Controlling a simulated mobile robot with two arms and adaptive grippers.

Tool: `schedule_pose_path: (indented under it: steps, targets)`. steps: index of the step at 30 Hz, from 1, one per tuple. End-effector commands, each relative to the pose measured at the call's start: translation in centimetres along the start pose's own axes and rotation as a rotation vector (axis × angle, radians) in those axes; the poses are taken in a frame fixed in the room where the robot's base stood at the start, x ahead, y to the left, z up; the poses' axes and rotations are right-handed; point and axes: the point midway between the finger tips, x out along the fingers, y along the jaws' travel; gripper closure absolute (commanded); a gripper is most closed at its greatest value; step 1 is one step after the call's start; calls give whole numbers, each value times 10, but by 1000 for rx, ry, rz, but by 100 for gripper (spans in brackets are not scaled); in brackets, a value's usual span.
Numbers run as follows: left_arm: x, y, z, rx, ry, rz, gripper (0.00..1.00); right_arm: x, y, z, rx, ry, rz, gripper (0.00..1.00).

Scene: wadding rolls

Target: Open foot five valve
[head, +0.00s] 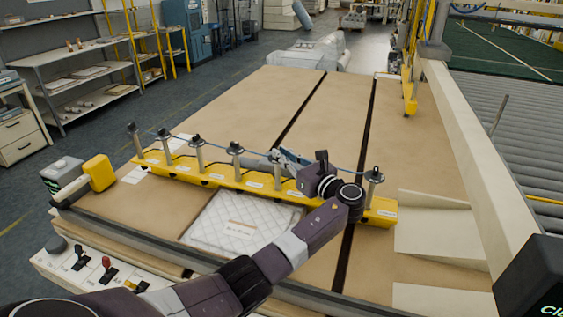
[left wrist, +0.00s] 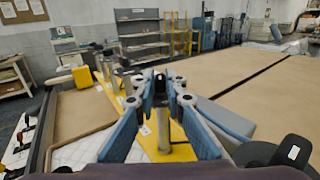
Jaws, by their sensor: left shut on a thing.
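A yellow bar (head: 217,172) lies across the brown table and carries several upright metal posts with dark tops. The fifth post from the left (head: 275,160) stands right of the middle. My left gripper (head: 284,157) is at this post, its blue fingers around the top. In the left wrist view the gripper (left wrist: 160,84) is closed on the dark valve knob, with the metal post (left wrist: 162,125) below. The fingers partly hide the knob, so its turn position cannot be told. My right gripper is not in view.
A white quilted pad (head: 235,222) lies in front of the bar. A control panel (head: 85,265) with levers is at the near left. The table (head: 250,100) behind the bar is clear.

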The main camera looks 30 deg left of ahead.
Motion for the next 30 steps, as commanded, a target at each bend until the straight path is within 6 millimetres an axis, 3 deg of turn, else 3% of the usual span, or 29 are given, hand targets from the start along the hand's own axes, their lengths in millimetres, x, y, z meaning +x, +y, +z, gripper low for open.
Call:
schedule_pose_path:
  steps: [6,23,24,28,30]
  targets:
    - [1,-2,0,-2,-1,58,100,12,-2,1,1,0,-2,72]
    - [1,-2,2,-2,-1,79,100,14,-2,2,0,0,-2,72]
    - [1,-2,2,-2,-1,79,87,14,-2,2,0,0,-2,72]
    - [1,-2,1,-2,-1,79,73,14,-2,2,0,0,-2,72]
    - [1,-2,1,-2,-1,79,72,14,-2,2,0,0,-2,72]
